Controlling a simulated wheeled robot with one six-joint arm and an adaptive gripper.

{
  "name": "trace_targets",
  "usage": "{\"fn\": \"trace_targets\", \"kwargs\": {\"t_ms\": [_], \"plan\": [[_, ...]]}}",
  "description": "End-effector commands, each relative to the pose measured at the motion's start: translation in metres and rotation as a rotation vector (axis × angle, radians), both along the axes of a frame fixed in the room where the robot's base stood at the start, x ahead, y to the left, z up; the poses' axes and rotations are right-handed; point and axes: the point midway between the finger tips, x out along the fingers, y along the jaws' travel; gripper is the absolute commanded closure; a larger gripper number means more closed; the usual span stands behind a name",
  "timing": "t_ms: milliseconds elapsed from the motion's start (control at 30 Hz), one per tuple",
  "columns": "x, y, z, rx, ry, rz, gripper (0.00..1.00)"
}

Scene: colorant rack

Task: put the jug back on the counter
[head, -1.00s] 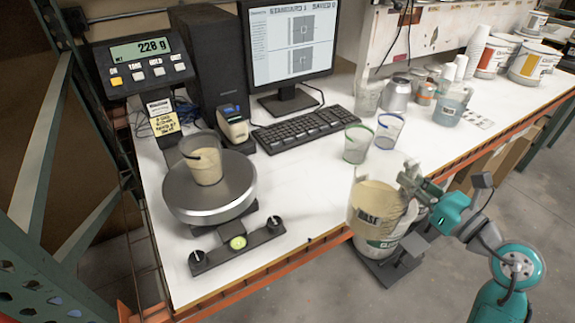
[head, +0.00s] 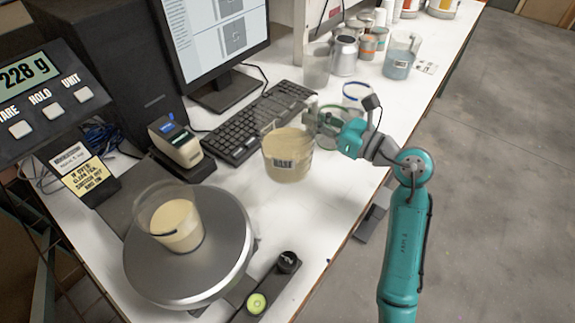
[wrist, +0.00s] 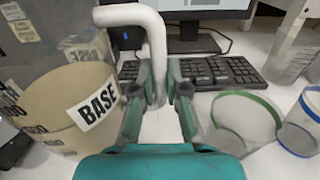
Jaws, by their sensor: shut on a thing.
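The jug (head: 288,158) is clear with beige contents and a "BASE" label. It is over the white counter (head: 236,192), in front of the keyboard, and looks upright. Whether its bottom touches the counter I cannot tell. My gripper (head: 318,122) is at its right side, shut on its handle. In the wrist view, the jug (wrist: 62,112) is at left, and its pale handle (wrist: 154,50) runs between the two fingers (wrist: 160,88).
A round scale (head: 226,262) with a beige-filled cup (head: 172,220) is at front left. The keyboard (head: 240,128) is behind the jug. Green-rimmed (wrist: 243,122) and blue-rimmed (wrist: 302,122) cups stand close to my gripper's right. Bare counter lies between jug and scale.

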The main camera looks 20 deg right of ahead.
Motion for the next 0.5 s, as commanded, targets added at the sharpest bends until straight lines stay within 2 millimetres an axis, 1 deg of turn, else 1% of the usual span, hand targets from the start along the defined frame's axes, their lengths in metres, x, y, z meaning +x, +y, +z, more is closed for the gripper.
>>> {"fn": "trace_targets", "kwargs": {"t_ms": [100, 200, 500], "plan": [[-0.001, 0.0, -0.021, 0.004, 0.004, 0.0, 1.0], [0.0, 0.0, -0.036, 0.003, 0.002, 0.0, 1.0], [0.0, 0.0, -0.061, 0.003, 0.001, 0.0, 1.0]]}}
